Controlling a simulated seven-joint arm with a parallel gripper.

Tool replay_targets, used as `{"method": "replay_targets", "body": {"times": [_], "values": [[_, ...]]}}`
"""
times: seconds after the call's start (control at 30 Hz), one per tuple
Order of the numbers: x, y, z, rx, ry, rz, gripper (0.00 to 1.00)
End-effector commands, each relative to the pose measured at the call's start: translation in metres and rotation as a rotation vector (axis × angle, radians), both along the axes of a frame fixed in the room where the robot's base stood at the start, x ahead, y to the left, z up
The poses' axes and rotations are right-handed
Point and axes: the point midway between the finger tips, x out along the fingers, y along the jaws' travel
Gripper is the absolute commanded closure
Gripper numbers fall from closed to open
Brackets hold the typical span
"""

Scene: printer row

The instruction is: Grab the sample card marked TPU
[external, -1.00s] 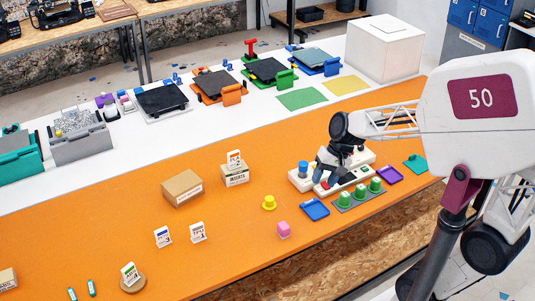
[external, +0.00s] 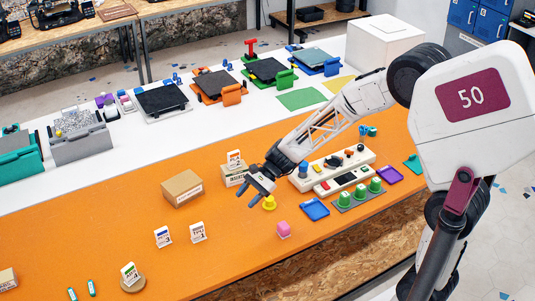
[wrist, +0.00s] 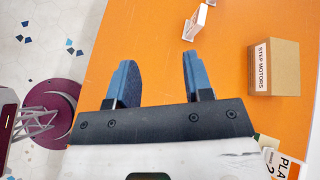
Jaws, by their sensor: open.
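Several small white sample cards stand about the orange table. One card (external: 198,232) and another card (external: 163,237) stand left of the middle; the first also shows at the top of the wrist view (wrist: 196,21). Lettering on the others is too small to read surely, so I cannot tell which is TPU. My gripper (external: 248,194) is open and empty above the table, right of the cards.
A cardboard box (external: 182,188), marked STEP MOTORS in the wrist view (wrist: 275,68), and the inserts box (external: 235,178) stand behind the cards.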

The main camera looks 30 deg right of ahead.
Motion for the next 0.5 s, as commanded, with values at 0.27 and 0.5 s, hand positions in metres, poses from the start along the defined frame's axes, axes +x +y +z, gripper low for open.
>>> {"method": "replay_targets", "body": {"times": [0.27,0.5], "values": [[0.035,0.051,-0.054,0.092,0.178,-0.148,0.53],[0.057,0.084,-0.095,0.152,0.301,-0.258,0.53]]}}
